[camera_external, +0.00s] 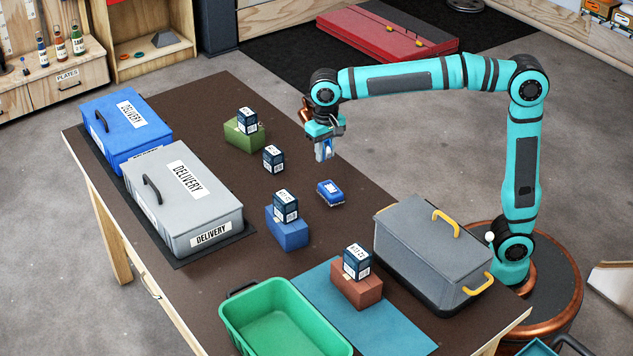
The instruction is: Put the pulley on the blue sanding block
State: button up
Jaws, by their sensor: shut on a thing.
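My gripper (323,156) points down above the dark table, right of its middle. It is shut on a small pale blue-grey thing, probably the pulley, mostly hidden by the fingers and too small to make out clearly. A small blue block with a white label on top, which looks like the blue sanding block (330,193), lies on the table, below my gripper in the picture. The held thing is apart from it, and nothing rests on the block. A larger blue block (287,234) stands nearer the camera with a dark labelled box (286,204) on top.
A green block (240,138) and a red-brown block (356,293) each carry a dark box; another box (273,159) stands alone. Blue (125,125) and grey (190,200) delivery cases stand left. A green bin (232,318) is in front, a grey yellow-handled case (425,245) right.

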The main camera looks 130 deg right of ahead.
aim_at(332, 189)
jog(key=shift+s+a+f, duration=0.15)
jog(key=shift+s+a, duration=0.45)
jog(key=shift+a, duration=0.1)
jog(key=shift+s+a+f, duration=0.1)
jog(key=shift+f, duration=4.9)
jog(key=shift+f, duration=0.1)
jog(key=o, duration=1)
notch_tip(332, 189, up, 12)
jog(key=shift+r, duration=0.15)
